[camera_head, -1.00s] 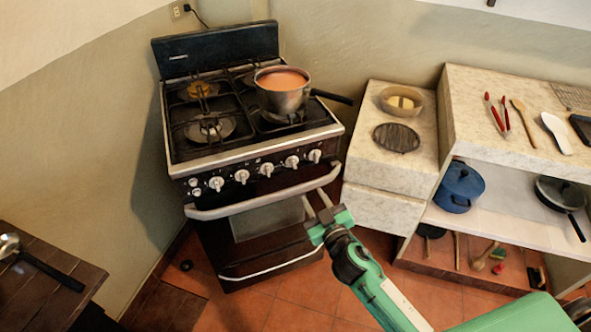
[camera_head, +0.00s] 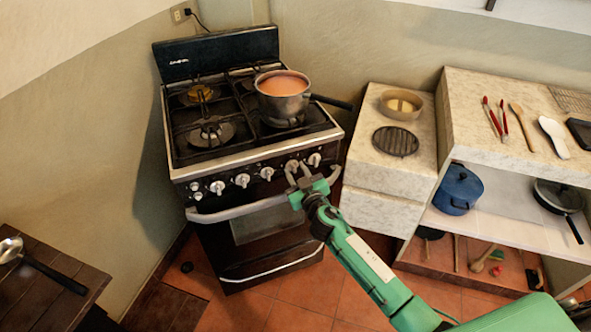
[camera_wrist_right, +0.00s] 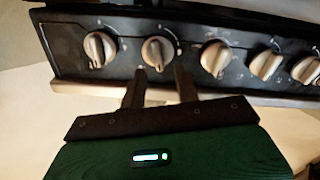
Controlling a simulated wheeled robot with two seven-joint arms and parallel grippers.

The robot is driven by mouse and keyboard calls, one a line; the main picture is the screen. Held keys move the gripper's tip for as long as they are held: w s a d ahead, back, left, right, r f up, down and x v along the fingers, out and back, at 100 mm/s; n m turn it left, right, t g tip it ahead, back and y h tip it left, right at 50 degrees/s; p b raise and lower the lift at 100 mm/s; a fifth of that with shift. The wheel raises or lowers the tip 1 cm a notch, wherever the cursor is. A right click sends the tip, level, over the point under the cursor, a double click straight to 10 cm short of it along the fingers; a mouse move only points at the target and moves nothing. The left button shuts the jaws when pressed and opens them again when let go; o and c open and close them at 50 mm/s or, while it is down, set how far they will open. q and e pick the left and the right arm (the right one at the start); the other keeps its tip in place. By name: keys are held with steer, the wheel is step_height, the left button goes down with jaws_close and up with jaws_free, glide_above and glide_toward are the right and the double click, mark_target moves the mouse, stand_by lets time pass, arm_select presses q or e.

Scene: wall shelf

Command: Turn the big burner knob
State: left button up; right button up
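The stove's front panel carries a row of pale knobs. The knob second from right (camera_head: 292,166) is at my right gripper (camera_head: 299,172). My right gripper is open, its two fingers pointing at the panel. In the right wrist view, the fingers (camera_wrist_right: 160,88) are spread below a knob (camera_wrist_right: 158,52), roughly lined up with it; I see no clear contact. Other large knobs sit at the far right (camera_head: 314,159), the middle (camera_head: 267,173) and farther left (camera_head: 242,180). No marking shows which is the big burner's. My left gripper is not in view.
The oven handle (camera_head: 235,212) runs just below the knobs. A counter (camera_head: 372,158) stands to the right.

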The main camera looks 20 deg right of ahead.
steer(key=shift+w+a, duration=0.1)
steer(key=shift+w, duration=0.4)
jaws_close()
